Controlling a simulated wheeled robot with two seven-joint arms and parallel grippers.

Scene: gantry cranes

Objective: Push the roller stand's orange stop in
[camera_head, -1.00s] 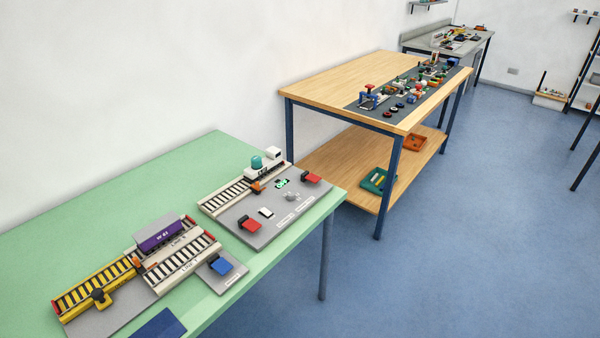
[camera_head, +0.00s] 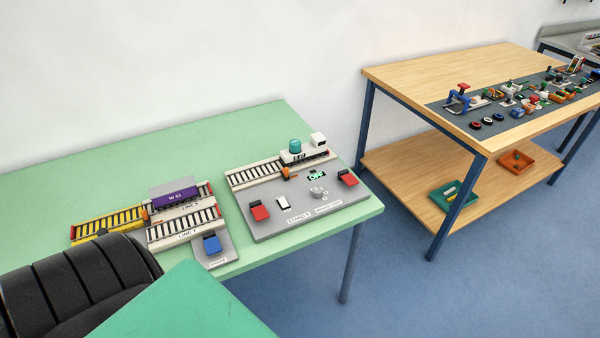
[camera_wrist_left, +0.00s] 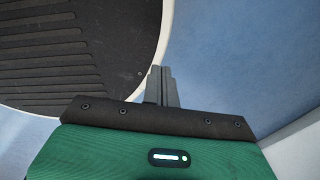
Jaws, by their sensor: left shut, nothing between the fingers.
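The grey stand board (camera_head: 262,228) lies on the right end of the green table and carries a length of track. A small orange stop (camera_head: 287,173) is at the track, just left of the white locomotive (camera_head: 303,154) with a teal dome. How far in the stop sits is too small to tell. The board also has red pads, a white switch, a grey knob and a small green-lit display. My left gripper (camera_wrist_left: 162,88) shows only in the left wrist view. It is shut and empty, above blue floor beside my dark base, away from the stand. My right gripper is not in view.
Left of the stand are a purple wagon (camera_head: 176,196) on track, a yellow track section (camera_head: 108,222) and a blue pad (camera_head: 212,244). The green table (camera_head: 60,200) is bare behind them. A wooden bench (camera_head: 420,75) with small models stands right, across a floor gap.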

